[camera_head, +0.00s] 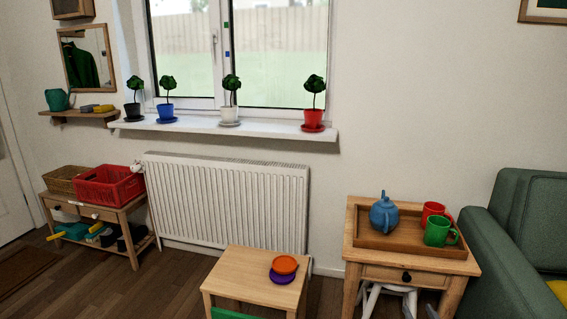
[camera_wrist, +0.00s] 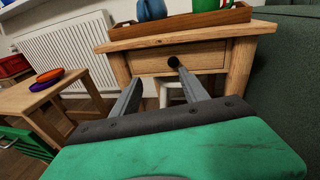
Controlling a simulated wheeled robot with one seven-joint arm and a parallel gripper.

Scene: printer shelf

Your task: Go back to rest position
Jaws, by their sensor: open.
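My gripper (camera_wrist: 158,73) shows in the wrist view. Its two grey fingers stand apart with nothing between them, so it is open and empty. It points toward the front of a wooden side table (camera_wrist: 220,34) with a drawer and a dark round knob (camera_wrist: 174,62). The fingertips appear just in front of and below the knob. I cannot tell whether they touch the table. I cannot clearly make out the gripper in the head view.
The side table (camera_head: 356,262) bears a wooden tray (camera_head: 375,241) with a blue teapot (camera_head: 384,215), red mug (camera_head: 432,209) and green mug (camera_head: 438,233). A green sofa (camera_head: 520,215) stands right. A low table (camera_head: 235,265) holds orange (camera_head: 285,264) and purple (camera_head: 283,278) plates.

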